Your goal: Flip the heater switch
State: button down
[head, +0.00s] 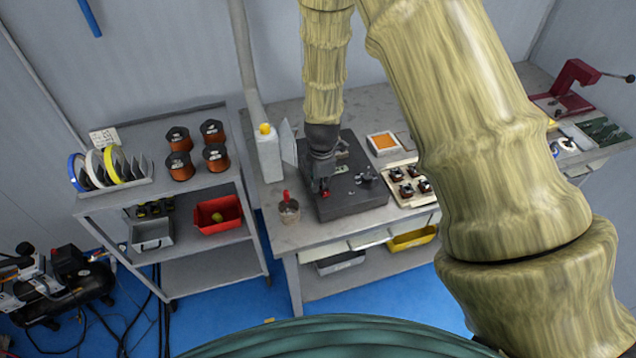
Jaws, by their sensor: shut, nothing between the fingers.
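My gripper (320,184) points down over the left part of a dark grey block-shaped machine (352,205) on the bench. Its fingers are together with nothing held between them. A small red part shows right at the fingertips; I cannot tell whether it belongs to the gripper or to the machine. Small metal fittings (366,176) stand on the machine's top, right of my gripper. I cannot make out a heater switch for certain; my gripper and wrist hide part of the machine. Whether the fingertips touch anything is not clear.
A small pot (289,212) with a red-handled tool stands left of the machine, with a white yellow-capped bottle (268,155) behind it. An orange-filled tray (383,143) stands to the right. A shelf cart (207,199) with copper spools stands left of the bench.

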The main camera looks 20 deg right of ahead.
jog(key=shift+s, duration=0.2)
jog(key=shift+s+r, duration=0.1)
jog(key=shift+s, duration=0.45)
jog(key=shift+a, duration=0.1)
jog(key=r+p, duration=0.1)
jog(key=r, duration=0.1)
jog(key=r+p, duration=0.2)
jog(key=shift+s, duration=0.2)
notch_tip(320, 180, up, 10)
jog(key=s+b, duration=0.1)
jog(key=b, duration=0.2)
jog(key=shift+s+b, duration=0.15)
jog(key=shift+b, duration=0.15)
jog(key=shift+a+f+b, duration=0.1)
jog(key=shift+f+b, duration=0.15)
jog(key=shift+b, duration=0.1)
jog(key=shift+w+b, duration=0.2)
jog(key=shift+b, duration=0.15)
